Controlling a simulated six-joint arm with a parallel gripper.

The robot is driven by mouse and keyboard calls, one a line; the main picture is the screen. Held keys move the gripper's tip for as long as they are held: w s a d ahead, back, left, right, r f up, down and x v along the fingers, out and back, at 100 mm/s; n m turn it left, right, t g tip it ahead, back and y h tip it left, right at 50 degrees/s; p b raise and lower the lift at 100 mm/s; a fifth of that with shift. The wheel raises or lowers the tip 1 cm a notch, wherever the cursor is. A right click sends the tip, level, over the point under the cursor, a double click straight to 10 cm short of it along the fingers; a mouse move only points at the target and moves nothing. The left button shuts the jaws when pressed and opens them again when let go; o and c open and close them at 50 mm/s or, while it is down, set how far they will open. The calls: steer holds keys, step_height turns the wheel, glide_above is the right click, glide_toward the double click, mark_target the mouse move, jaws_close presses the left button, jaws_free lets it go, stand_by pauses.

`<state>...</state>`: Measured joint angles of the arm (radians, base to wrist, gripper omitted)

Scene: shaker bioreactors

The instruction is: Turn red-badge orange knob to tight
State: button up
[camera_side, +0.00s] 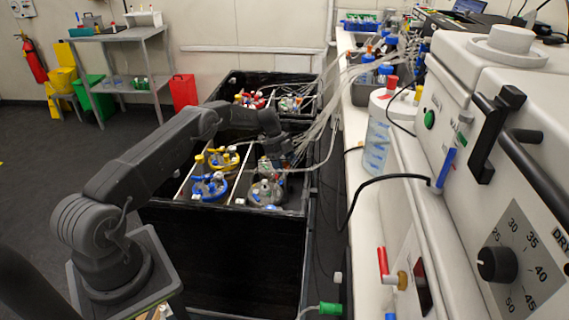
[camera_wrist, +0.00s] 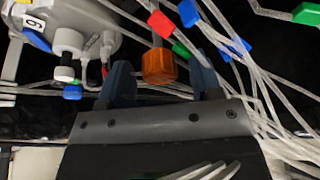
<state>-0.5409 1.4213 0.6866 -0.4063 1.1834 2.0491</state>
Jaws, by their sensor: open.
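The orange knob (camera_wrist: 159,66) shows in the wrist view, in the picture gap between the two dark fingers of my gripper (camera_wrist: 161,76). The fingers are apart, with dark space visible on both sides of the knob; I cannot tell its exact depth relative to the fingertips. A red badge (camera_wrist: 160,24) sits just above the knob, by a grey stem or tube. In the side view my gripper (camera_side: 272,148) reaches down over the right part of the black shaker box. The knob cannot be made out there.
Blue (camera_wrist: 188,13) and green (camera_wrist: 306,14) clips and many clear tubes crowd the right. In the side view, blue-capped (camera_side: 209,186) and grey (camera_side: 265,192) vessels stand in the black box (camera_side: 222,255).

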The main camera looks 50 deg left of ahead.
steer(key=shift+r, duration=0.1)
steer(key=v, duration=1.3)
steer(key=shift+a+r, duration=0.2)
steer(key=shift+r, duration=0.05)
steer(key=shift+s, duration=0.1)
